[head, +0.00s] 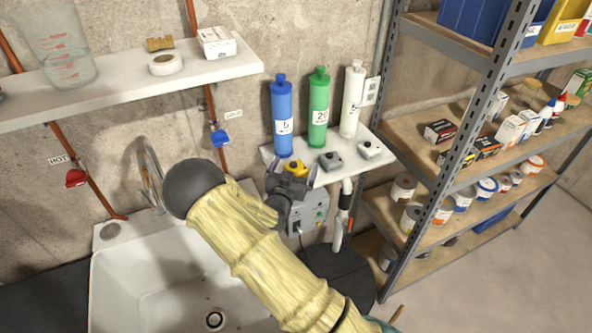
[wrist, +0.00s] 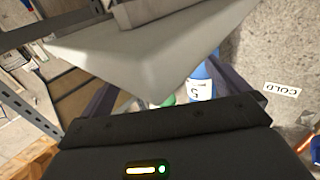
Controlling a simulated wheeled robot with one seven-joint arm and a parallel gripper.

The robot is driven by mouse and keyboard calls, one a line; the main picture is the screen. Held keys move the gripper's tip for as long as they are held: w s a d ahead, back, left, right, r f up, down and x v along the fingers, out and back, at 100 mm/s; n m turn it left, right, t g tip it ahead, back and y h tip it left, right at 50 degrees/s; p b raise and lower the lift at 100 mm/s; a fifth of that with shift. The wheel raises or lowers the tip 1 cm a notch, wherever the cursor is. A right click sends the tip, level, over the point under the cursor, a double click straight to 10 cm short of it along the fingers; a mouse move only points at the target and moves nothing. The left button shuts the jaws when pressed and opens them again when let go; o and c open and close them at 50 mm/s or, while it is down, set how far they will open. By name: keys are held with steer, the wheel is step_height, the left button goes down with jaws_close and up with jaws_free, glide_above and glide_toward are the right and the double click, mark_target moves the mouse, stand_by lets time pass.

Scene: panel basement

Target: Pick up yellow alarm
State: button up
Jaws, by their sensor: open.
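The yellow alarm (head: 296,168) sits on the small white wall shelf (head: 378,158), near its left front part, below the blue bottle. My gripper (head: 292,174) is at the shelf's front edge, its fingers spread to either side of the alarm in the head view and hiding part of it. In the wrist view my gripper (wrist: 168,95) is open, with a dark finger on each side. A pale slab, seemingly the shelf (wrist: 150,55) seen turned over, fills the view between and beyond the fingers. The alarm cannot be made out there.
Blue (head: 282,118), green (head: 318,112) and white (head: 352,100) bottles stand behind. Two grey alarm-like devices (head: 331,160) (head: 369,149) sit right of the yellow one. A grey box (head: 310,212) and pipe (head: 340,218) are below; a metal rack (head: 455,150) stands right, a sink (head: 150,265) left.

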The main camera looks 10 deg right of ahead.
mark_target(294, 170)
steer(key=shift+c, duration=0.2)
steer(key=c, duration=1)
steer(key=shift+r, duration=0.1)
step_height(294, 170, up, 10)
steer(key=b, duration=0.2)
